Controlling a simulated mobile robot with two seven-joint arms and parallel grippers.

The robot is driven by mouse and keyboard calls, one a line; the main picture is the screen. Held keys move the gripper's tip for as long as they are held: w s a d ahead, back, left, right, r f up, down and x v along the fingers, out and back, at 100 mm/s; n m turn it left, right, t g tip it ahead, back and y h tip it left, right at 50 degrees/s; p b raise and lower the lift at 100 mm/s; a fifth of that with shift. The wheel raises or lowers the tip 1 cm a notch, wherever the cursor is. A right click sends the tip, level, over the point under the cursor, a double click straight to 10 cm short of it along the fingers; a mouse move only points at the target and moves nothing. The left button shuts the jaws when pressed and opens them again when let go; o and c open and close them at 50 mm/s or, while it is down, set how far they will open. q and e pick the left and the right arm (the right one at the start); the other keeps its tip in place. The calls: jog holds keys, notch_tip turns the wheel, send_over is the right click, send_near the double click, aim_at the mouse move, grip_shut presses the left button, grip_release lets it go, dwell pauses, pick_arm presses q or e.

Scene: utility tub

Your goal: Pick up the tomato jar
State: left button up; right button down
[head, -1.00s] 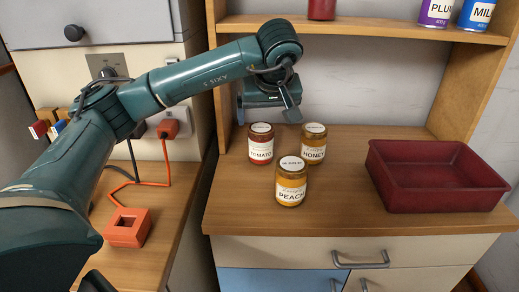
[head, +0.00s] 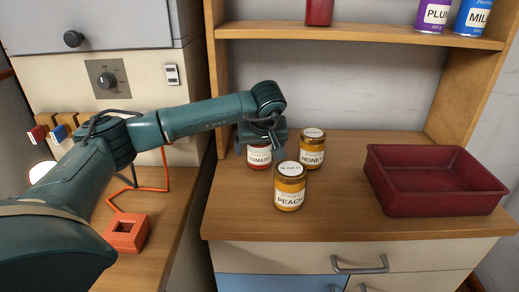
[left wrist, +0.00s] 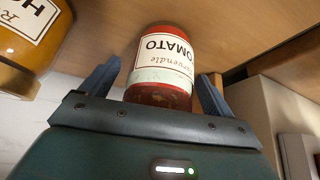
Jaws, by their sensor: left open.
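The tomato jar (head: 259,157) is a red jar with a white label, standing on the wooden counter, its top hidden behind my left gripper in the head view. In the left wrist view the tomato jar (left wrist: 163,62) appears upside down between the two spread fingers. My left gripper (head: 262,146) is open around the jar's upper part; I cannot tell whether the fingers touch it. The left gripper also shows in the left wrist view (left wrist: 157,90). My right gripper is not in view.
The honey jar (head: 312,150) stands close on the right of the tomato jar, and the peach jar (head: 290,188) stands in front. A dark red tray (head: 437,203) is at the counter's right. A shelf (head: 350,34) with cans runs above.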

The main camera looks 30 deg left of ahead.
pick_arm(q)
jog(key=shift+r, duration=0.1)
jog(key=c, duration=1.4)
